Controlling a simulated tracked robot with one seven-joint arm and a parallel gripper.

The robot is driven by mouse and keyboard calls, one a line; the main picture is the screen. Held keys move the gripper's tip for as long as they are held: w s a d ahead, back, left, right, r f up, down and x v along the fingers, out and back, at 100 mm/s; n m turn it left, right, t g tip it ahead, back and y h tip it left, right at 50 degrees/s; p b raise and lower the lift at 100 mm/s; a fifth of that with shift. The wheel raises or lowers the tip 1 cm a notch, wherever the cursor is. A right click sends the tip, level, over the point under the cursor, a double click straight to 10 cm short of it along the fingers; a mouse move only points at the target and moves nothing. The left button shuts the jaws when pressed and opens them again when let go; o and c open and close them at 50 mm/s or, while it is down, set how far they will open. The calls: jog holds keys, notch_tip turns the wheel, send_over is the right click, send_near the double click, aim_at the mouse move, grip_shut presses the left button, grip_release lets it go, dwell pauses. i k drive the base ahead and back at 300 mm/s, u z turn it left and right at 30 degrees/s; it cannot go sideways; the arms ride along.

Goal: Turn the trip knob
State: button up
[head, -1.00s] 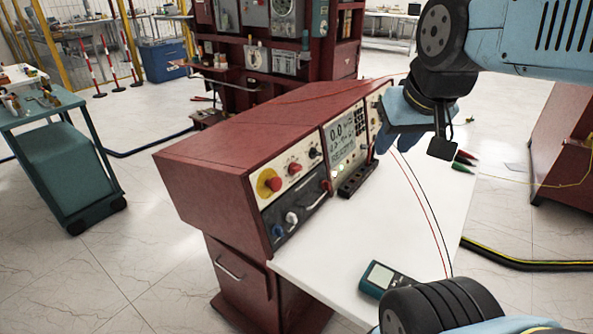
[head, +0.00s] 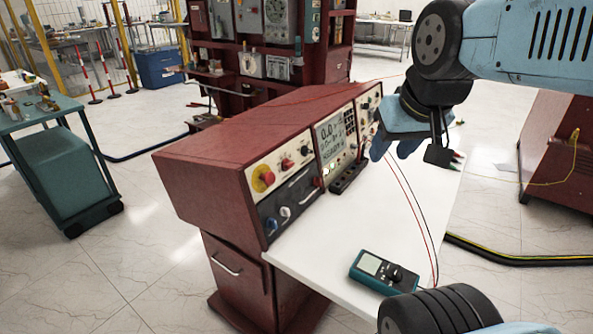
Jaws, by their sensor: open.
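The dark red control console (head: 230,135) stands in the middle of the head view, with its panels facing right. Its left panel carries a red-and-yellow knob (head: 264,179), a smaller red knob (head: 287,164) and a black knob (head: 308,151). A blue knob (head: 271,224) and a white knob (head: 285,212) sit below. More small knobs are on the far right panel (head: 367,112); I cannot tell which knob is the trip knob. Contact with the panel cannot be judged.
A white worktop (head: 347,229) extends from the console, holding a teal multimeter (head: 383,273). Red and black leads (head: 420,212) cross it. A teal cart (head: 62,170) stands left, a dark red cabinet (head: 554,150) right, and a black-yellow cable (head: 520,258) lies on the floor.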

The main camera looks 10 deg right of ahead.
aim_at(287, 164)
jog(key=z, duration=0.1)
jog(key=k, duration=0.3)
jog(key=z, duration=1.45)
jog(key=k, duration=1.2)
jog(key=u, duration=1.35)
jog(key=i, duration=1)
jog(key=z, duration=0.1)
